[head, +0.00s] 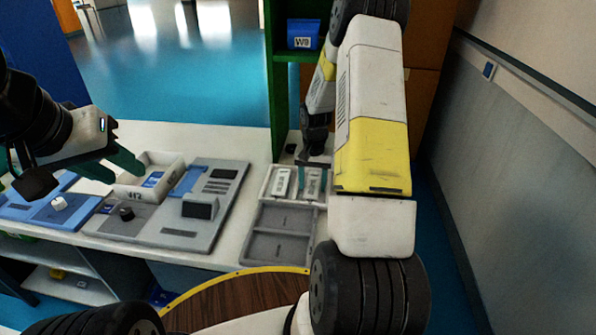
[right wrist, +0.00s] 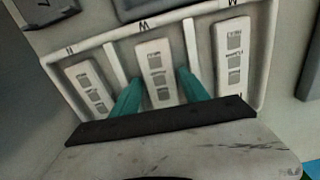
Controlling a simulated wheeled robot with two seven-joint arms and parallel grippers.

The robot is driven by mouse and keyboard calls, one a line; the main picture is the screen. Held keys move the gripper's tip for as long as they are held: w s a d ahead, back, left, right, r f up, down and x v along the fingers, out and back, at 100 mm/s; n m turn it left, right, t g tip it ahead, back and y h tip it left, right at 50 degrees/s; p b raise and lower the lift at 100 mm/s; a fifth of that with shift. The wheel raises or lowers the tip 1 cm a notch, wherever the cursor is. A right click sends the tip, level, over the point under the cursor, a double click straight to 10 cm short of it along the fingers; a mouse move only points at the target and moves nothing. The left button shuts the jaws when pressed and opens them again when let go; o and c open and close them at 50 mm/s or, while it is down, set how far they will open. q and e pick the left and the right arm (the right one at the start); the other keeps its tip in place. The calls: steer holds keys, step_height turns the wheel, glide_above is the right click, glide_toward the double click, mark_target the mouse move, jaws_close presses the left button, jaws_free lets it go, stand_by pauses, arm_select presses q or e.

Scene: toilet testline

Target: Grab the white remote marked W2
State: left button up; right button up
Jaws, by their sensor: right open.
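A light tray (right wrist: 108,38) with dividers holds three white remotes, one per slot, in the right wrist view: a left remote (right wrist: 90,86), a middle remote (right wrist: 157,70) and a right remote (right wrist: 229,58). Markings on the tray rim are only partly readable. My right gripper (right wrist: 160,82) is open, its teal fingers on either side of the middle remote; I cannot tell whether they touch it. In the head view my right arm partly hides the tray (head: 267,184), where a white remote (head: 281,182) shows. My left gripper (head: 114,166) is open and empty.
A grey tray (head: 281,250) lies in front of the remote tray. A green shelf (head: 281,100) holding a blue box (head: 303,34) rises behind. A wall stands at right.

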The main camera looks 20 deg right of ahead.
steer(key=shift+c, duration=0.4)
jaws_close()
steer(key=shift+r, duration=0.1)
